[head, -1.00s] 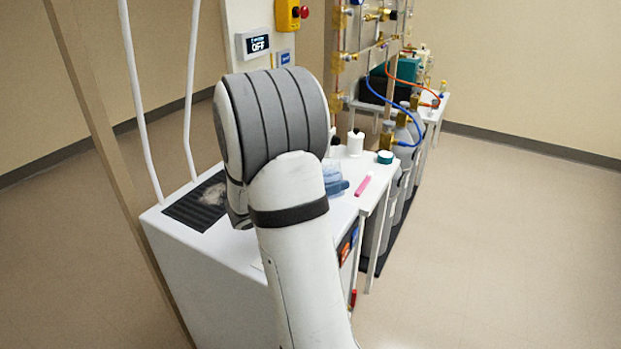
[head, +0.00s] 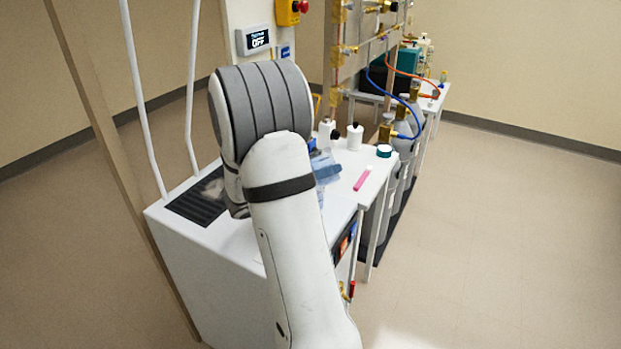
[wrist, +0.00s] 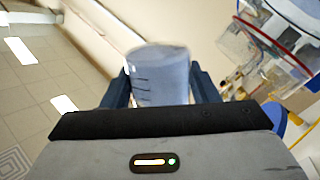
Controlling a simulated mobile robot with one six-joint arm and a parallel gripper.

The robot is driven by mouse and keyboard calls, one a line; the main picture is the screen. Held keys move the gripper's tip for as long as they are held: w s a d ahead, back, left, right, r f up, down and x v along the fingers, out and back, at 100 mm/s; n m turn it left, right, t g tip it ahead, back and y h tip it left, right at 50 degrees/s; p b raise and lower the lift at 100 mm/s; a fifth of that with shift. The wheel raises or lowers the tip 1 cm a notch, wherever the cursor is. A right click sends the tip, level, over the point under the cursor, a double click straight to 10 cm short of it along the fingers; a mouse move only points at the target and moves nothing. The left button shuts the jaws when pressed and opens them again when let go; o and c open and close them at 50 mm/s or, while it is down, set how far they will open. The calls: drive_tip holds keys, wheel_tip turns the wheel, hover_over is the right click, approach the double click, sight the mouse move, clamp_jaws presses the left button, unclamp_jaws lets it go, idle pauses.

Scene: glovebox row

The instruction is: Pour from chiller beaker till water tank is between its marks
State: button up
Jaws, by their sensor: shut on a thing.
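My gripper (wrist: 160,76) is shut on the beaker (wrist: 160,62), with a dark blue finger on each side of it. The beaker is greyish and translucent, with dark marks on its side, and stands roughly upright in the wrist view. In the head view my arm covers most of the gripper, and only pale blue parts (head: 326,168) show beside the arm, above the white chiller top. A clear-walled container (wrist: 241,45) with a red line shows at the upper right of the wrist view; I cannot tell whether it is the water tank. The water level is not readable.
The white cabinet (head: 215,238) has a black grille (head: 196,203). White bottles (head: 355,137), a teal-capped jar (head: 384,151) and a pink marker (head: 362,179) stand or lie near its right edge. Gas cylinders and hoses are beyond. The floor at right is clear.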

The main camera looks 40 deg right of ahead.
drive_tip(key=shift+w+r+n+p, duration=0.3)
drive_tip(key=shift+r+n+p, duration=0.3)
drive_tip(key=shift+n+p, duration=0.45)
idle(1.7)
drive_tip(key=shift+s+f+n, duration=0.1)
drive_tip(key=shift+f+n, duration=0.25)
drive_tip(key=shift+n, duration=0.7)
idle(1.1)
drive_tip(key=shift+r+n+h+p, duration=0.3)
drive_tip(key=shift+r+n+p, duration=0.15)
drive_tip(key=shift+n+p, duration=0.45)
idle(2.2)
